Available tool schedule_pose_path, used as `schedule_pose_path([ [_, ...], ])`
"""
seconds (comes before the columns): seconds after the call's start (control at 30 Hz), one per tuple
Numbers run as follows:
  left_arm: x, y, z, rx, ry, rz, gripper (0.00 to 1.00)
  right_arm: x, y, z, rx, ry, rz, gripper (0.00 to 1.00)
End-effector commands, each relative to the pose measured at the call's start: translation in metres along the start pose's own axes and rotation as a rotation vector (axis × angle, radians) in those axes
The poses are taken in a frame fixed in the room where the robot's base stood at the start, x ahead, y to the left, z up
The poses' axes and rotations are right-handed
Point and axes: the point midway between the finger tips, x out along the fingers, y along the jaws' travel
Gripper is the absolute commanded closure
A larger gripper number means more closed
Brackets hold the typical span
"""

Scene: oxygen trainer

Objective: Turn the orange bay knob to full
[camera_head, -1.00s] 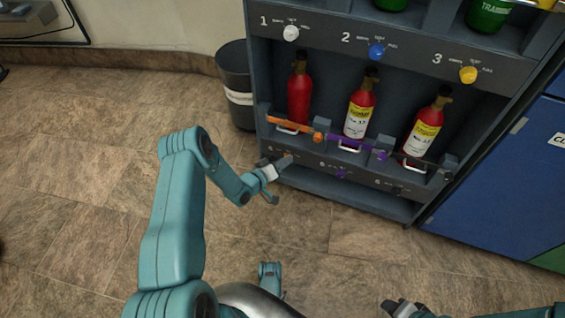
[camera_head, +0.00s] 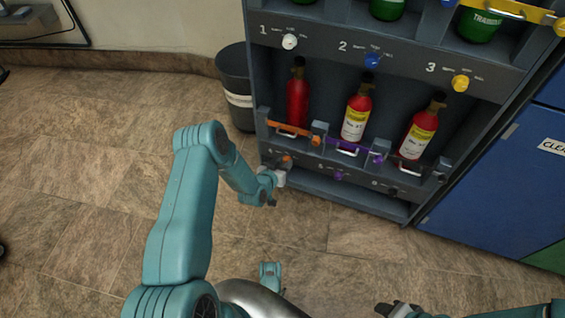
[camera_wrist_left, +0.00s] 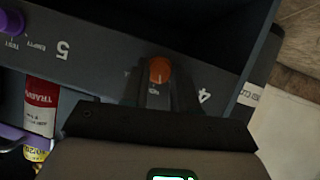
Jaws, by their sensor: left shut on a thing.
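The orange bay knob (camera_head: 287,159) sits on the lower front strip of the grey rack, below the left red bottle. In the left wrist view the orange knob (camera_wrist_left: 160,70) is round, with a pale mark on it, beside the number 4. My left gripper (camera_head: 283,170) is at the knob and shut on it; the fingers (camera_wrist_left: 162,88) show dark around the knob and partly hide its label. My right gripper (camera_head: 398,309) is at the bottom edge, away from the rack, and its jaws are unclear.
The rack holds red bottles (camera_head: 297,103) behind orange and purple straps. A purple knob (camera_head: 338,175) is right of the orange one. White, blue and yellow knobs (camera_head: 461,83) are above. A dark bin (camera_head: 237,85) stands left; a blue cabinet (camera_head: 500,190) stands right. The floor in front is open.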

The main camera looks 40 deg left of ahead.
Motion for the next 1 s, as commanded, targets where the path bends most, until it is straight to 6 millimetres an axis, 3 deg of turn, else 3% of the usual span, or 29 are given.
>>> schedule_pose_path([
  [0.47,0.000,0.006,0.002,0.409,-0.023,-0.189,1.00,-0.007,-0.002,0.005,0.005,-0.020,0.001,0.57],
  [1.0,0.003,0.010,0.007,0.873,-0.044,-0.409,1.00,0.004,0.001,-0.001,-0.001,0.006,0.000,0.57],
])
